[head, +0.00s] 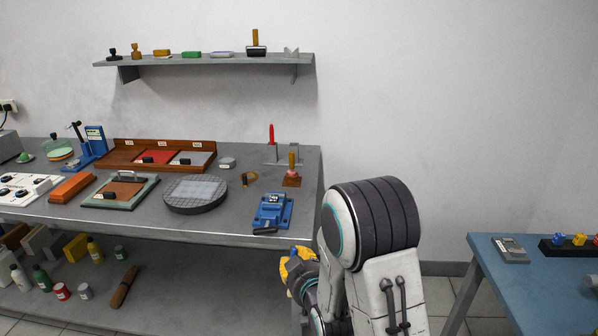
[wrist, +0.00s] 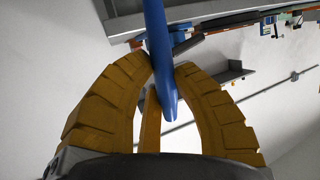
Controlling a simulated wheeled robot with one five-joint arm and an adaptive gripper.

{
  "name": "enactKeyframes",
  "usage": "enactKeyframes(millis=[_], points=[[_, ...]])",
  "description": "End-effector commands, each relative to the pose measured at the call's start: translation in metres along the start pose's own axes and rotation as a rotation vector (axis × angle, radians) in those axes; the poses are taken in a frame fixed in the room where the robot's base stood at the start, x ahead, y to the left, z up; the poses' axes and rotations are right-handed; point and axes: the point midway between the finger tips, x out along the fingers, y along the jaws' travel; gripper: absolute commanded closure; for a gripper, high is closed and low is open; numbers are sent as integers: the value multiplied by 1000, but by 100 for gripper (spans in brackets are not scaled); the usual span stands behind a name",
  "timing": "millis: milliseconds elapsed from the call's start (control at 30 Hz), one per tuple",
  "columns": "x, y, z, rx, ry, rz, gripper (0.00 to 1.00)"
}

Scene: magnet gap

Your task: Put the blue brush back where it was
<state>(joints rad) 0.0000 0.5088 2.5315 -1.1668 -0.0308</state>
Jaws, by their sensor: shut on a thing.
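The blue brush (wrist: 158,45) shows in the wrist view as a smooth blue shaft. It runs from the top edge down between my fingers and narrows to a blunt end. My gripper (wrist: 165,72), with yellow ribbed fingers, is shut on it; the brush's other end is out of frame. In the head view my gripper (head: 290,264) is low beside the workbench's front right edge, below the top's level, partly behind my arm. A grey stand (head: 283,153) holding a red upright tool (head: 271,134) is at the bench's back right.
A wall shelf (head: 215,62) holds several small items. A blue table (head: 490,270) stands right, across open floor.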

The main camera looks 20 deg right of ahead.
Motion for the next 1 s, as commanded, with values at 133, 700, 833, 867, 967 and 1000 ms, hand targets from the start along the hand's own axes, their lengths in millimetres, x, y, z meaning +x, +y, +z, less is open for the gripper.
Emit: enactKeyframes(millis=[133,700,833,867,967,1000], points=[[16,-1,41,-22,2,0,100],[35,-3,88,-66,-3,0,100],[37,-3,94,-71,-3,0,100],[38,-3,95,-72,-3,0,100],[35,-3,86,-74,-3,0,100],[34,-2,82,-74,-4,0,100]])
